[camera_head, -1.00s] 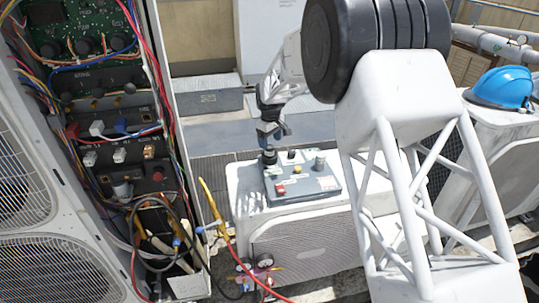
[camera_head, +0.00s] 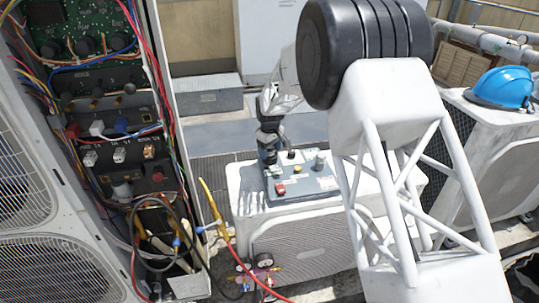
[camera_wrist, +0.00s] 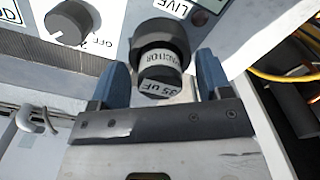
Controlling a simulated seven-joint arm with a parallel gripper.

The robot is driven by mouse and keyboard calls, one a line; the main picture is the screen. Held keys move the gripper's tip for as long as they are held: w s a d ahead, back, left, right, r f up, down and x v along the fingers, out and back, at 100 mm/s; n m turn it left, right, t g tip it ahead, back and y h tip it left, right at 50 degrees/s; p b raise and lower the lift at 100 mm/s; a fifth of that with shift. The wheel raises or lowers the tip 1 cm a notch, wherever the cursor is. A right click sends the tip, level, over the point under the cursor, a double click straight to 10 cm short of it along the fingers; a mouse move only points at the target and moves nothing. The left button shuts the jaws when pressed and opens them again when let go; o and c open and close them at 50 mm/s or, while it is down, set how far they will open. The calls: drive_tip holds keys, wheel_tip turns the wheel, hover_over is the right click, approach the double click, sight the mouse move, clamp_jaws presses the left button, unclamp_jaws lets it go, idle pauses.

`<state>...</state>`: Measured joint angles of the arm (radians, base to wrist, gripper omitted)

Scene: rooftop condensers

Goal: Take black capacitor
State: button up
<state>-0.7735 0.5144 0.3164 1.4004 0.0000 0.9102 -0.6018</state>
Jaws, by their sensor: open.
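The black capacitor (camera_wrist: 162,58) is a short cylinder with a white band reading CAPACITOR and 35 uF on its end. It stands on the grey panel (camera_wrist: 105,35). In the wrist view my gripper (camera_wrist: 162,76) is open, with one blue finger on the left and one on the right of the capacitor; whether either finger touches it I cannot tell. In the head view my gripper (camera_head: 268,158) is low at the back left corner of the same panel (camera_head: 318,186) and hides the capacitor.
The panel carries a red button (camera_head: 280,189), a yellow button (camera_head: 297,170) and a grey knob (camera_head: 320,160), and lies on a white condenser (camera_head: 300,235). An open wiring cabinet (camera_head: 110,130) stands left.

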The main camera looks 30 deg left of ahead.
sight(270, 148)
drive_tip(key=shift+c, duration=0.4)
drive_tip(key=c, duration=0.9)
drive_tip(key=shift+c, duration=0.3)
drive_tip(key=shift+r, duration=0.15)
drive_tip(key=shift+r, duration=0.35)
wheel_tip(270, 148, up, 3)
drive_tip(key=shift+f, duration=0.1)
drive_tip(key=s+d, duration=0.3)
drive_tip(key=s, duration=0.1)
drive_tip(key=s+d+r, duration=0.1)
drive_tip(key=s+d, duration=0.2)
drive_tip(key=d, duration=0.1)
drive_tip(key=s+d, duration=0.4)
drive_tip(key=shift+s+r, duration=0.15)
drive_tip(key=shift+s, duration=0.15)
